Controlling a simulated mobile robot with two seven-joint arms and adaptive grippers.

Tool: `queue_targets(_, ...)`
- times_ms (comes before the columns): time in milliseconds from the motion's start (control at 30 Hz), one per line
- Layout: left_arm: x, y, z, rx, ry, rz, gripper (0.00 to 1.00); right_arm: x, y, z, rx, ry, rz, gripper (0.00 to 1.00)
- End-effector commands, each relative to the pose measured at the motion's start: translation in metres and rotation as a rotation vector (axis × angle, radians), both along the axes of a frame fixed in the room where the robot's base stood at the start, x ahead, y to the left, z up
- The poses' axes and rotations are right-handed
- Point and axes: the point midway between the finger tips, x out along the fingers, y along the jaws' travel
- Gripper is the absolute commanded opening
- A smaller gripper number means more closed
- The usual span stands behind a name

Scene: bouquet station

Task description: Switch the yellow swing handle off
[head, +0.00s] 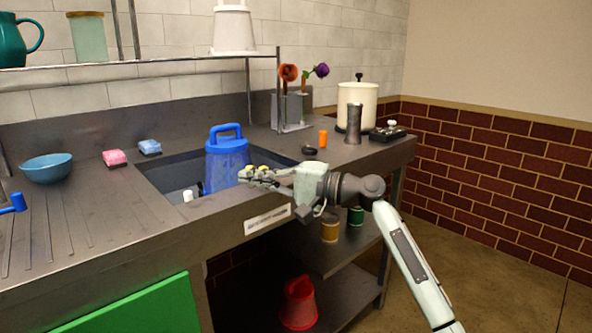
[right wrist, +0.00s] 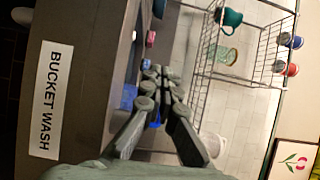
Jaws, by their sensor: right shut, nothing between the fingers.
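My right gripper (head: 250,176) is shut and empty, over the front rim of the sink (head: 160,175) beside the blue bucket (head: 226,158). In the right wrist view its fingers (right wrist: 160,75) are together, with nothing between them. Small yellow patches (head: 262,168) show right at the fingers in the head view. I cannot tell whether they belong to the yellow swing handle or whether they touch the gripper. No other yellow handle is clear in either view. A blue lever (head: 13,204) shows at the left edge. My left gripper is out of view.
A wire shelf (head: 150,61) hangs above the counter. A blue bowl (head: 47,168), a pink sponge (head: 115,158) and a blue sponge (head: 150,147) sit left of the sink. A steel cylinder (head: 353,124) and white pot (head: 357,104) stand to the right. The "BUCKET WASH" label (right wrist: 48,98) is on the counter front.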

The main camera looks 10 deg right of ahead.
Motion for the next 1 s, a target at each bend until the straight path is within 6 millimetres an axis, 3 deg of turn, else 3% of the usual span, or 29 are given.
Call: queue_targets(1000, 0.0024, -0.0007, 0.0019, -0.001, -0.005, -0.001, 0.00, -0.0001, -0.0004, -0.0002, 0.000, 0.000, 0.000, 0.00)
